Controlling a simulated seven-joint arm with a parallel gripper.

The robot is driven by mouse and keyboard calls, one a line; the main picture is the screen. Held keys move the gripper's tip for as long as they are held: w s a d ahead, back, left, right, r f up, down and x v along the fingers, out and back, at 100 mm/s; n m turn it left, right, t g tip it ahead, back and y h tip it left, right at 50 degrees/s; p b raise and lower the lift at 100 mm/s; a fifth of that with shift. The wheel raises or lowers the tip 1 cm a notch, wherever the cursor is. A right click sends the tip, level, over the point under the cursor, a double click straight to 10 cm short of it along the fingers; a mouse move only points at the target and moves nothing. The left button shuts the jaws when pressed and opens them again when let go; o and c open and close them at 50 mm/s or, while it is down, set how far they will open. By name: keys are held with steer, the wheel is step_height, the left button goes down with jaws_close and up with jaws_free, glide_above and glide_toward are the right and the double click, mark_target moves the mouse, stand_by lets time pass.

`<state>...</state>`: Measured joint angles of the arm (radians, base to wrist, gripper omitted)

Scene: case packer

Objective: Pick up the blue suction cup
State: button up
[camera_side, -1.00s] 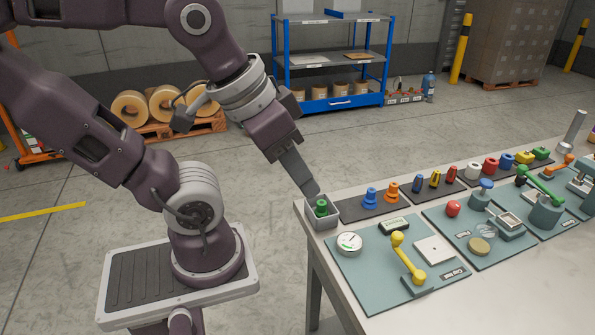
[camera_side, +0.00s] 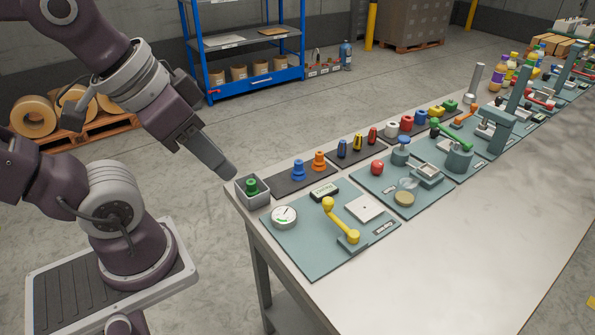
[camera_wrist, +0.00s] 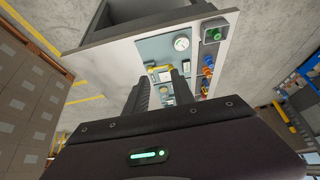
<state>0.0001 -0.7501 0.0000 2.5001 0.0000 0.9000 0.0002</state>
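The blue suction cup (camera_side: 298,171) stands upright on a dark mat (camera_side: 288,184), just left of an orange suction cup (camera_side: 319,160). A green suction cup (camera_side: 251,187) stands in a small grey bin (camera_side: 254,200) at the table's near left corner. My gripper (camera_side: 229,169) is above and left of the bin, apart from every cup. In the wrist view its two fingers (camera_wrist: 161,76) are spread with nothing held between them. The blue cup (camera_wrist: 208,61) shows there to the right of the fingers, with the green cup (camera_wrist: 214,33) above it.
A teal panel (camera_side: 287,250) with a dial gauge (camera_side: 284,216) and a yellow lever (camera_side: 342,221) lies in front of the bin. Small screwdriver-like items (camera_side: 357,143) stand on another mat beyond the orange cup. The table's front strip (camera_side: 460,215) is clear.

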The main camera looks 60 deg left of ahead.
steer(key=shift+o, duration=0.2)
steer(key=o, duration=0.3)
steer(key=shift+o, duration=0.2)
steer(key=n+g, duration=0.6)
steer(key=n, duration=0.5)
glide_above(299, 161)
step_height(299, 161, down, 19)
steer(key=shift+s+r, duration=0.15)
step_height(299, 161, down, 7)
steer(key=shift+a+f, duration=0.1)
